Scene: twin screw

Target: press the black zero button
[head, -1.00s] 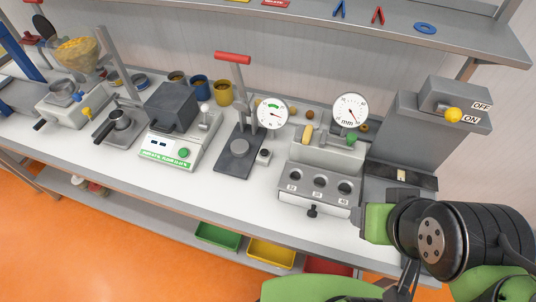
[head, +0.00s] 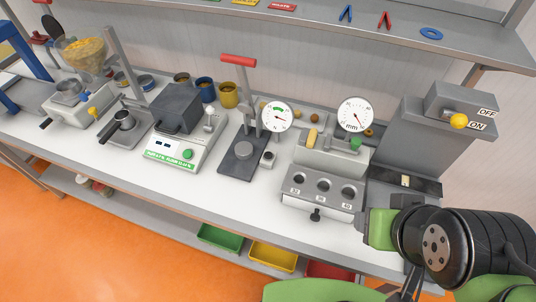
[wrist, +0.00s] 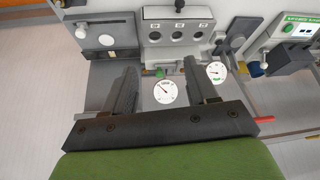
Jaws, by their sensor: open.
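No button marked zero can be read in these views. The mm dial (head: 355,115) stands behind the block. My gripper (wrist: 160,66) is open and empty, its fingers apart with the mm dial (wrist: 165,91) seen between them.
A grey machine with a yellow ON/OFF knob (head: 458,121) stands at the right. A second dial (head: 277,116) is by the press. A scale with a green button (head: 187,154) stands left. White bench top is clear in front of the press. A shelf (head: 380,30) runs above.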

